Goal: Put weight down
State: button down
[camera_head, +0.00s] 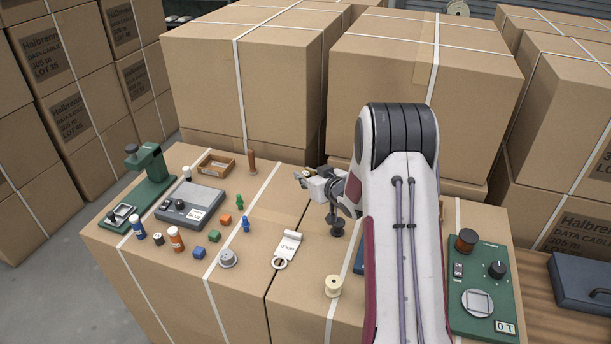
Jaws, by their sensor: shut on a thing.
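My gripper (303,179) is above the middle of the cardboard-box top, pointing left. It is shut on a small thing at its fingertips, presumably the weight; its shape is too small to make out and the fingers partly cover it. A round grey metal piece with a knob (228,258) stands on the box top, lower left of my gripper. A dark knobbed piece (337,228) stands below my wrist.
A grey scale (190,204), green stand (147,182) and wooden tray (217,164) are left. A green panel (481,325) is right. Tall boxes (425,80) stand behind.

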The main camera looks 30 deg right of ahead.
jog(key=s+d+r, duration=0.4)
jog(key=s+d, duration=0.7)
jog(key=s, duration=0.1)
jog(key=s+a+r+n+g+y, duration=0.1)
jog(key=s+a+n+g+y, duration=0.3)
jog(key=s+a, duration=1.3)
jog(key=a+n+y, duration=0.1)
jog(key=n+y, duration=0.3)
jog(key=y, duration=0.1)
jog(key=shift+s+n, duration=0.3)
jog(key=shift+s, duration=0.1)
jog(key=shift+f, duration=0.15)
jog(key=shift+f, duration=2.8)
